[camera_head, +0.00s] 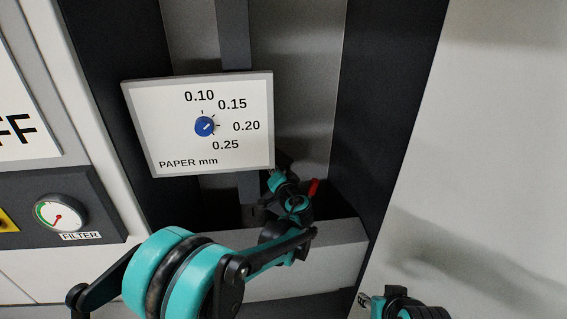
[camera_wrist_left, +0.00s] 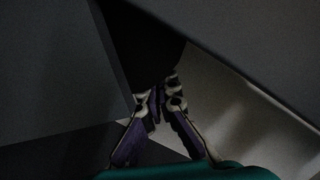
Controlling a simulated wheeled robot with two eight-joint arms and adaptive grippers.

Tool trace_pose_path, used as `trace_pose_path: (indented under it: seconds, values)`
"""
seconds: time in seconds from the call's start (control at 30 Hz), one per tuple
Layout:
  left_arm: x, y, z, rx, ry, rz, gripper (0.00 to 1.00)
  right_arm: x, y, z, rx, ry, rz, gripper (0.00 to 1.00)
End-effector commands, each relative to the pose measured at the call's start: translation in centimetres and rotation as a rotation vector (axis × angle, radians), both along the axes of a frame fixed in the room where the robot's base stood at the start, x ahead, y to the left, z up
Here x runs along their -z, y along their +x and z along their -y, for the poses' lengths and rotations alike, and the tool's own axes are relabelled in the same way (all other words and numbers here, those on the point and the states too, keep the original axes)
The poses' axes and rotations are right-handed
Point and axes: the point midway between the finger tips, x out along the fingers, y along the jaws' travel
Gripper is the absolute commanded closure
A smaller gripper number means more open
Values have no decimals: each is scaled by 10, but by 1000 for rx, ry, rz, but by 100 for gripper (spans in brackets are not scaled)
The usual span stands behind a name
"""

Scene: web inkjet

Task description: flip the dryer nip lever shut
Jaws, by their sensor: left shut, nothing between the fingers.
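A small red piece (camera_head: 314,187), which looks like the tip of the dryer nip lever, shows just right of my left gripper in the camera_head view. The rest of it is hidden behind my arm. My left gripper (camera_head: 279,176) is in the recess by the lower right corner of the paper panel, its fingertips partly hidden. In the left wrist view the fingers (camera_wrist_left: 160,97) come together, empty, among dark and grey surfaces; no lever can be made out there. My right gripper (camera_head: 366,300) is at the bottom right edge, away from the lever, its opening unclear.
The white paper panel (camera_head: 175,130) with a blue knob (camera_head: 204,126) stands out just above my left gripper. A grey crossbar (camera_head: 345,250) runs below it. A dark post (camera_head: 385,130) bounds the recess on the right. A filter gauge (camera_head: 60,215) is at left.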

Motion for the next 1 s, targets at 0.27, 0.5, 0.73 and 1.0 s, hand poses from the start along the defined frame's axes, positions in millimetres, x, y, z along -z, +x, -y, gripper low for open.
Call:
trace_pose_path:
  seconds: [0.27, 0.5, 0.73, 1.0]
  values:
    - [27, -8, -36, -4, -251, 55, 100, 11, 0, 0, 0, 0, 0, 60]
    - [50, -12, -55, -2, -433, 96, 100, 22, 0, 0, 0, 0, 0, 60]
    - [65, -14, -64, -1, -549, 121, 100, 30, 0, 0, 0, 0, 0, 60]
    - [73, -15, -69, -1, -609, 134, 100, 34, 0, 0, 0, 0, 0, 60]
